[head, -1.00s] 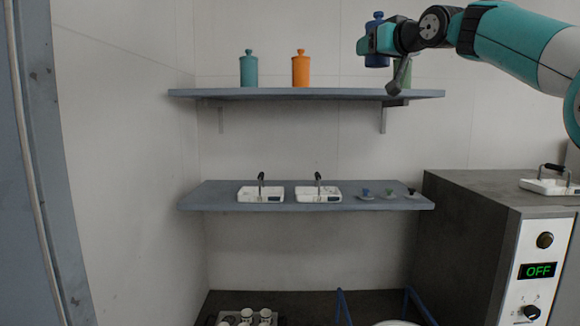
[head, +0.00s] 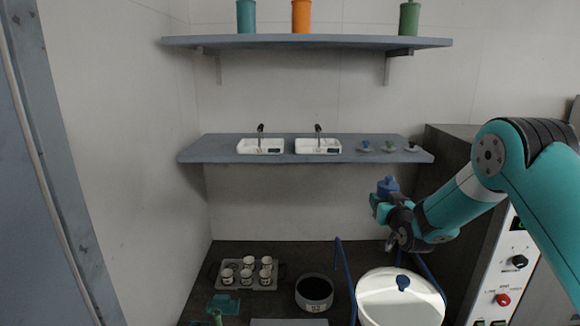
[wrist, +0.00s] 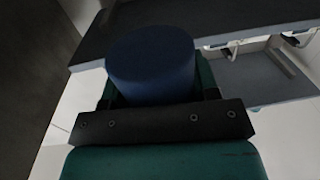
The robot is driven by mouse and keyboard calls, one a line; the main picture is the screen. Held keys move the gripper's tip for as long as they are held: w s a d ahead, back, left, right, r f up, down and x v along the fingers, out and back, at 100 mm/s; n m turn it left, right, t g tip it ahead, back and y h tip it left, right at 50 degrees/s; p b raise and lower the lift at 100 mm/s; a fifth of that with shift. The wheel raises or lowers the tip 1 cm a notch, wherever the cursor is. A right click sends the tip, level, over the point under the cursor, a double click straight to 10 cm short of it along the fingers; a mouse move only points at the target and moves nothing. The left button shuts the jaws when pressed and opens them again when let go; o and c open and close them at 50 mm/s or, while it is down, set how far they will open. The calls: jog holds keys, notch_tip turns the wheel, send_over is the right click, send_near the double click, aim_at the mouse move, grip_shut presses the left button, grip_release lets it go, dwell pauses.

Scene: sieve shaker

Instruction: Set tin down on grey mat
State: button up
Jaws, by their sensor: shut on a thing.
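My gripper (head: 385,204) is shut on the blue tin (head: 388,186), held in the air to the right, below the middle shelf's level. The tin's knobbed top shows above the jaws in the head view. In the wrist view the blue tin (wrist: 152,62) fills the space between the jaws. A flat grey strip (head: 290,322) is cut off by the bottom edge of the head view; it may be the grey mat, but I cannot tell.
A white round lidded vessel (head: 398,296) between blue rails (head: 345,280) stands below my gripper. A dark pot (head: 314,292) and a tray of white cups (head: 262,285) are on the dark lower surface. The middle shelf (head: 220,150) holds white scales. A control cabinet is at right.

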jog(key=shift+m+h, duration=0.5)
jog(key=shift+h, duration=0.3)
jog(key=s+f, duration=0.4)
jog(key=s+d+f, duration=0.1)
jog(key=s+f, duration=0.3)
jog(key=s+d+f, duration=0.1)
jog(key=s+f, duration=0.3)
jog(key=shift+d+f, duration=0.1)
jog(key=s+f, duration=0.4)
jog(key=s, duration=0.8)
jog(key=shift+d, duration=0.3)
notch_tip(320, 180, down, 16)
jog(key=b, duration=1.6)
jog(key=shift+f+b, duration=0.25)
jog(key=shift+b, duration=0.05)
jog(key=shift+d, duration=0.1)
